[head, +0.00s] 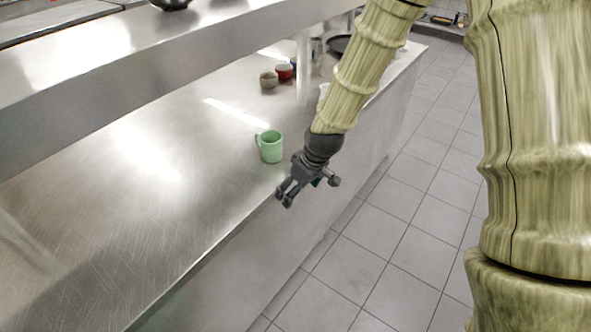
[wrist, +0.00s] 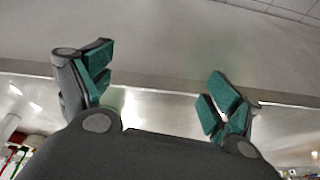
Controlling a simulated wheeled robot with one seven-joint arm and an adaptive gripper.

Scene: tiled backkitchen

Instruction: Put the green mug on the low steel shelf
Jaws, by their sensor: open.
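The green mug (head: 271,147) stands upright on the steel counter, near its front edge, with its handle to the left. A steel shelf (head: 130,82) runs above the back of the counter; I cannot tell whether it is the low steel shelf. My gripper (head: 308,190) is open and empty, just to the right of and nearer than the mug, at the counter's front edge. In the wrist view its green-padded fingers (wrist: 157,90) are spread apart with nothing between them.
A grey-brown cup (head: 269,80) and a red bowl (head: 285,72) stand farther back on the counter (head: 150,215), near a shelf post (head: 303,65). A dark pan (head: 340,44) lies at the far end. The near counter is clear. Tiled floor (head: 400,240) lies to the right.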

